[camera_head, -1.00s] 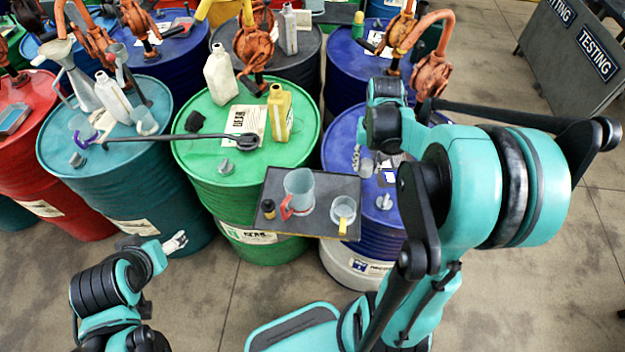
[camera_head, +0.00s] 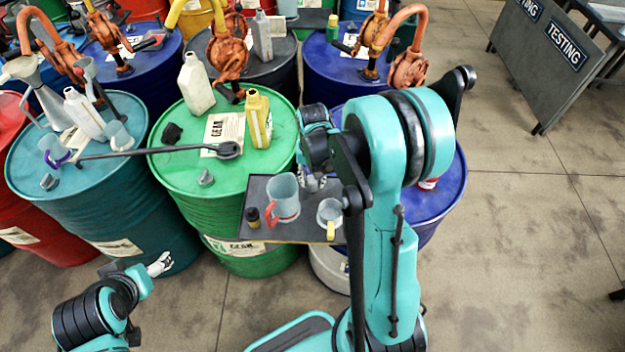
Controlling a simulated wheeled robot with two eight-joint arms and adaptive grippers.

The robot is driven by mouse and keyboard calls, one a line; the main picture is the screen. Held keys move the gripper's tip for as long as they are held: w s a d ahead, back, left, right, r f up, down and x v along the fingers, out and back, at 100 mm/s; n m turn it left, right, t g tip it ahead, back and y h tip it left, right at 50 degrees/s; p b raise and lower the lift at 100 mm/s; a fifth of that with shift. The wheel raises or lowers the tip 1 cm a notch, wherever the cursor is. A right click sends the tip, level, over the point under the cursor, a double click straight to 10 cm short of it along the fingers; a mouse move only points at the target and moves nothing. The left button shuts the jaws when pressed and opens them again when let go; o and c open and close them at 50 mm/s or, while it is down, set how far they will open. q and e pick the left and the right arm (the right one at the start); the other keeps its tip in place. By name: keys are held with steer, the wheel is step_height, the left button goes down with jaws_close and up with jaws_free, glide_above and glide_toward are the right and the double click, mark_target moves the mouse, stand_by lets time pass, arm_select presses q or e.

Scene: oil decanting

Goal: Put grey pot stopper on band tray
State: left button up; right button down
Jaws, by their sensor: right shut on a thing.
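The dark tray (camera_head: 292,231), which I take for the band tray, juts out in front of the green and right blue drums. It bears a clear pitcher with a red handle (camera_head: 284,198), a clear mug with a yellow handle (camera_head: 330,216) and a small dark bottle (camera_head: 253,217). My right gripper (camera_head: 313,184) is over the tray's back part, right of the pitcher, shut on a small grey thing, apparently the grey pot stopper; fingers and arm mostly hide it. My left gripper (camera_head: 160,264) is low at the left, away from the tray; its opening is unclear.
A long dark ladle-like tool (camera_head: 150,152) bridges the teal drum (camera_head: 130,205) and green drum (camera_head: 185,215). Green drum also bears a white bottle (camera_head: 196,84), a yellow can (camera_head: 258,118) and a grey cap (camera_head: 205,178). Orange pumps (camera_head: 229,55) stand behind.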

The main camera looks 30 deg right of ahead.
mark_target(313, 179)
steer(key=shift+s+r, duration=0.1)
steer(key=c, duration=1)
jaws_free()
steer(key=shift+c, duration=0.2)
step_height(313, 179, up, 11)
steer(key=p, duration=0.3)
steer(key=s+a+r+n+t, duration=0.6)
steer(key=s+a+r+t, duration=0.1)
steer(key=s+a, duration=0.3)
steer(key=shift+s+a, duration=0.25)
steer(key=shift+s, duration=0.65)
